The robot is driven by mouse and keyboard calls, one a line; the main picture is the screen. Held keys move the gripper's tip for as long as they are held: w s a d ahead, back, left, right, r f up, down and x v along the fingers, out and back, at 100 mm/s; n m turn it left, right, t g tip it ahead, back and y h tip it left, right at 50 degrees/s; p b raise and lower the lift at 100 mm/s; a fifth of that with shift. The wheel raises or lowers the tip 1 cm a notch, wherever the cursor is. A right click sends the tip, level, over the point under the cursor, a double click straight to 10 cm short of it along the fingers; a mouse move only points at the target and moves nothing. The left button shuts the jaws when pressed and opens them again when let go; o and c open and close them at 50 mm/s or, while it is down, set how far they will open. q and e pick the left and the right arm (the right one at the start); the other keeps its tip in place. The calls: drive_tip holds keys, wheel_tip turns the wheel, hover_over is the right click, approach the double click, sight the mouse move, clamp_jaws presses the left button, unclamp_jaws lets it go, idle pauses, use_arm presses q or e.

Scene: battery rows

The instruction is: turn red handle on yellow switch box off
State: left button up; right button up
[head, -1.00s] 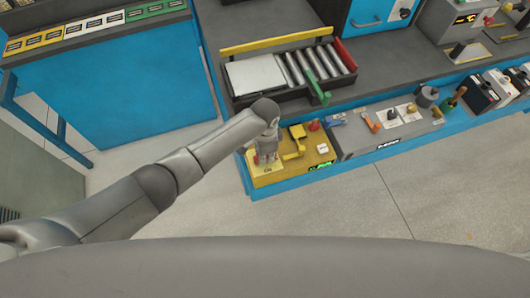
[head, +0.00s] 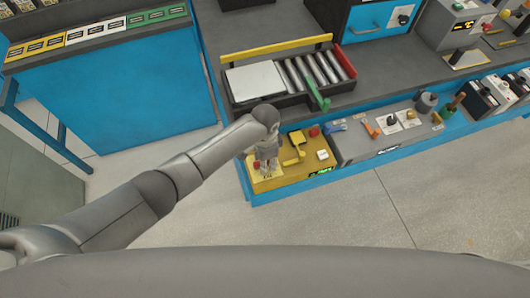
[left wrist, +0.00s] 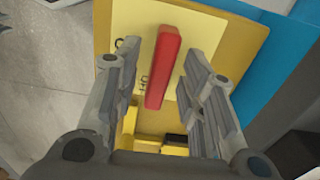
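The red handle (left wrist: 163,65) is a long bar on a pale yellow label plate (left wrist: 196,55) with dark lettering. In the left wrist view it lies between the two fingers of my left gripper (left wrist: 160,82), with a gap on each side. The fingers are open and point down at the plate. In the head view my left gripper (head: 266,160) is over the left end of the yellow switch box (head: 292,180) and hides much of the plate. A little red shows beside the fingers. My right gripper is not in view.
Right of the gripper are a yellow lever (head: 294,156), a white button (head: 322,154) and a red knob (head: 314,131). A grey panel (head: 355,147) with several controls adjoins. A roller tray (head: 285,100) stands behind on the bench. Open floor lies in front.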

use_arm(q)
wheel_tip(320, 180, up, 12)
drive_tip(key=shift+f, duration=0.15)
idle(0.7)
drive_tip(key=s+a+f+n+t+h, duration=0.1)
drive_tip(key=s+n+h, duration=0.1)
drive_tip(key=s, duration=0.3)
drive_tip(key=s+a+f+n+h, duration=0.1)
drive_tip(key=s+n, duration=0.2)
drive_tip(key=s, duration=0.2)
drive_tip(key=s+a+r+n+t+y, duration=0.1)
drive_tip(key=s+a+n, duration=0.4)
drive_tip(key=a, duration=0.4)
drive_tip(key=s+a+r+n+t+y, duration=0.2)
drive_tip(key=s+a, duration=0.4)
drive_tip(key=a, duration=0.3)
wheel_tip(320, 180, down, 31)
drive_tip(key=s+g+b, duration=0.2)
drive_tip(key=s+b, duration=0.1)
drive_tip(key=b, duration=0.1)
drive_tip(key=s+a+f+b, duration=0.1)
drive_tip(key=s+a+f, duration=0.1)
drive_tip(key=s+f, duration=0.6)
drive_tip(key=s+a+f+g+b, duration=0.1)
drive_tip(key=s+f, duration=0.7)
drive_tip(key=f, duration=0.1)
drive_tip(key=shift+a+f, duration=0.3)
drive_tip(key=shift+a, duration=0.05)
